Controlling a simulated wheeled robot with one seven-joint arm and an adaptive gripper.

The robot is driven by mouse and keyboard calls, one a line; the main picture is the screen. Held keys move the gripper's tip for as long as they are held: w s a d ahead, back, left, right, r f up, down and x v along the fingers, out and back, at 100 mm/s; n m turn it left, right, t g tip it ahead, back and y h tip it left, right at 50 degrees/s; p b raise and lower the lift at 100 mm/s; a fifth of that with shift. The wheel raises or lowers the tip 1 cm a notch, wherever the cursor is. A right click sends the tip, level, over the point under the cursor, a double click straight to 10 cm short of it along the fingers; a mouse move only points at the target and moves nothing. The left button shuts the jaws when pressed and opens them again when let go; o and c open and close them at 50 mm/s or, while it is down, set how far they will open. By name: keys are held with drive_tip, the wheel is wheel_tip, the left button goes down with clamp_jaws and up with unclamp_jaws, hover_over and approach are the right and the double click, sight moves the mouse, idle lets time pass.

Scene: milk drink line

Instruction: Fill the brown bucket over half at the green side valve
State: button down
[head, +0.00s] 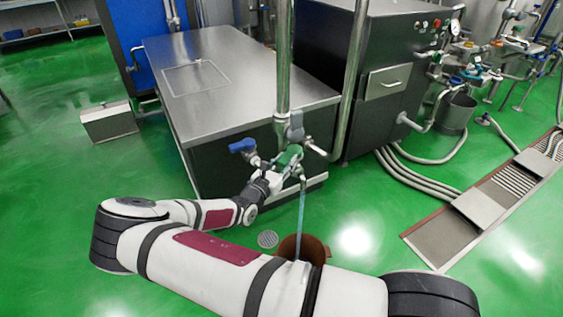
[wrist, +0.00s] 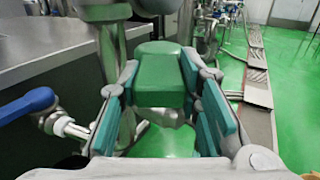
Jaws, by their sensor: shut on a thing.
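The green side valve handle (head: 289,156) sits on the steel pipe at the front corner of the steel tank. It also fills the middle of the wrist view (wrist: 160,70). My gripper (head: 279,172) has its teal-padded fingers on both sides of the handle and is shut on it. A thin pale blue stream (head: 301,220) falls from the spout beside the valve into the brown bucket (head: 318,246). The bucket stands on the floor under the spout. My forearm hides its lower part, and I cannot tell its liquid level.
A blue-handled valve (head: 243,145) is just left of the green one and shows in the wrist view (wrist: 27,105). A round floor drain (head: 268,239) lies left of the bucket. Hoses (head: 415,177) and a drain channel (head: 490,198) are right. Green floor between is clear.

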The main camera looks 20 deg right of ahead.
drive_tip(key=c, duration=1.2)
unclamp_jaws()
drive_tip(key=shift+o, duration=0.2)
drive_tip(key=shift+a, duration=0.1)
drive_tip(key=v, duration=1.2)
